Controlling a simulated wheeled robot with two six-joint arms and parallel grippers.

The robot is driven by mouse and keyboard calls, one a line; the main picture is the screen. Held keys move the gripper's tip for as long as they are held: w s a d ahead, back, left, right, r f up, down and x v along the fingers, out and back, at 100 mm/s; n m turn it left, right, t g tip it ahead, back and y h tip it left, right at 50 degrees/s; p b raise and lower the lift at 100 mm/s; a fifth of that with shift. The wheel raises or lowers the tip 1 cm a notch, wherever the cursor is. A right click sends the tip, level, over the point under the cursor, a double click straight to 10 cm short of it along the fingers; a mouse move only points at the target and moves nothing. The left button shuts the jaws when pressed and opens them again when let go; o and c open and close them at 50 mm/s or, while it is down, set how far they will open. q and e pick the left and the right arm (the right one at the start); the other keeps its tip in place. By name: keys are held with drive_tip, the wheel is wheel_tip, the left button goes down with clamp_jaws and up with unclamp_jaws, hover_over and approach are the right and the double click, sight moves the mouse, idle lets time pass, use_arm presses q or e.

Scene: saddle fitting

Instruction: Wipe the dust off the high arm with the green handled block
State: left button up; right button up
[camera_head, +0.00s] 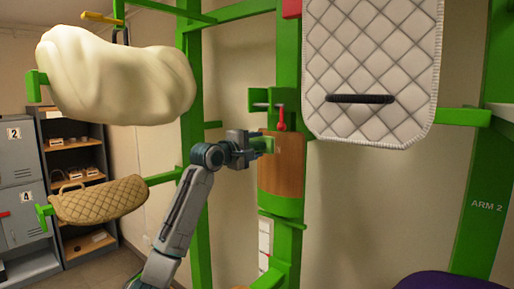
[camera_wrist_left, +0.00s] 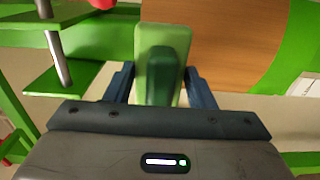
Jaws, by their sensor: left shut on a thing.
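My left gripper (camera_head: 262,145) reaches in from the lower left and is shut on the green handled block (camera_head: 269,145). In the left wrist view the block's green handle (camera_wrist_left: 160,75) stands between the two dark fingers. Just beyond it is a brown, wood-toned curved piece (camera_head: 282,165) with green edges on a green post; it also shows in the left wrist view (camera_wrist_left: 225,45). I cannot tell whether the block touches it. Which bar is the high arm is unclear, and I cannot make out dust. My right gripper is out of view.
A cream padded piece (camera_head: 115,80) hangs at upper left and a quilted tan pad (camera_head: 98,198) below it. A white quilted pad (camera_head: 372,65) hangs to the right of the post. Green bars surround my arm. Grey lockers (camera_head: 18,185) and shelves (camera_head: 75,150) stand at far left.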

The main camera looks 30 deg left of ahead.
sight(251, 146)
use_arm(q)
drive_tip(key=shift+s+a+f+b, duration=0.15)
drive_tip(key=shift+s+b, duration=0.5)
drive_tip(key=shift+s, duration=0.95)
drive_tip(key=shift+w, duration=0.15)
